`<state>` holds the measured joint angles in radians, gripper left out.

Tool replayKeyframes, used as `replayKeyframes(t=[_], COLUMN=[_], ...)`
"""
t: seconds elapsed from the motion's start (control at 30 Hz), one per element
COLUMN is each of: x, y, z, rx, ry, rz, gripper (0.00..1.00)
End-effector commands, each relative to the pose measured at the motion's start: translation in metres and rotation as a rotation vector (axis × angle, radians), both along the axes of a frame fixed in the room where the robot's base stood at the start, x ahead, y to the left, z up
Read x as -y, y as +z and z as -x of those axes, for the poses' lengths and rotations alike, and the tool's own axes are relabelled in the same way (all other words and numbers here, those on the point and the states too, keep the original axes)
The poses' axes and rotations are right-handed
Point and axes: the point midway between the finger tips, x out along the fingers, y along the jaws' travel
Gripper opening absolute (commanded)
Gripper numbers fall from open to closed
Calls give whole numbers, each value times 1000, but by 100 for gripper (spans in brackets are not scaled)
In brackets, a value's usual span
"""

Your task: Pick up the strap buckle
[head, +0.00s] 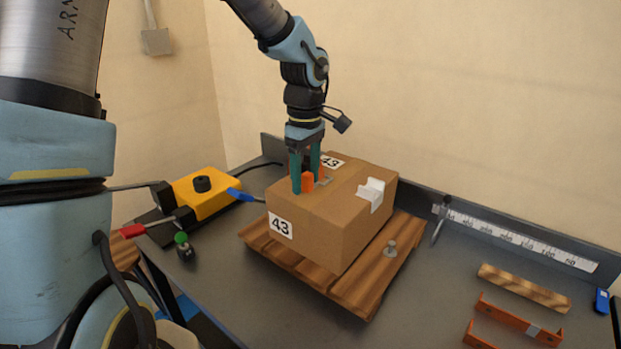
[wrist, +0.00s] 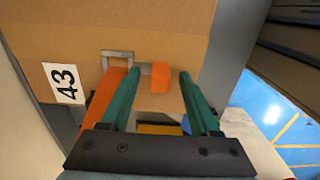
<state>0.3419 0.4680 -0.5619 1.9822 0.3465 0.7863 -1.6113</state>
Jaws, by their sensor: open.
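The strap buckle shows on top of the cardboard box (head: 322,232) as a grey metal frame (wrist: 118,54) with an orange strap (wrist: 112,82) running from it. An upright orange tab (head: 308,181) is beside it; the tab also shows in the wrist view (wrist: 160,77). I cannot tell whether the tab belongs to the buckle. My gripper (head: 304,185) points down at the box top, its teal fingers open on either side of the tab. In the wrist view, the left finger partly covers the strap and is close to the frame. I cannot tell whether either finger touches anything.
The box, labelled 43, sits on a wooden slatted pallet (head: 365,290). A white piece (head: 371,194) is on its right edge. A yellow device (head: 205,192) stands left. A wooden bar (head: 523,287) and orange brackets (head: 518,317) lie right. A scale (head: 520,240) runs along the back.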

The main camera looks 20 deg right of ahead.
Motion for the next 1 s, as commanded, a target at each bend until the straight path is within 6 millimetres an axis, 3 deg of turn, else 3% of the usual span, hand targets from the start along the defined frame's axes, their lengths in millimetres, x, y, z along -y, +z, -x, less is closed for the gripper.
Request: replayKeyframes(t=[0.2, 0.73, 1.0], x=[0, 0, 0], y=[-1, 0, 0], z=[0, 0, 0], rx=[1, 1, 1], ry=[-1, -1, -1], rz=[0, 0, 0], gripper=[61, 2, 0])
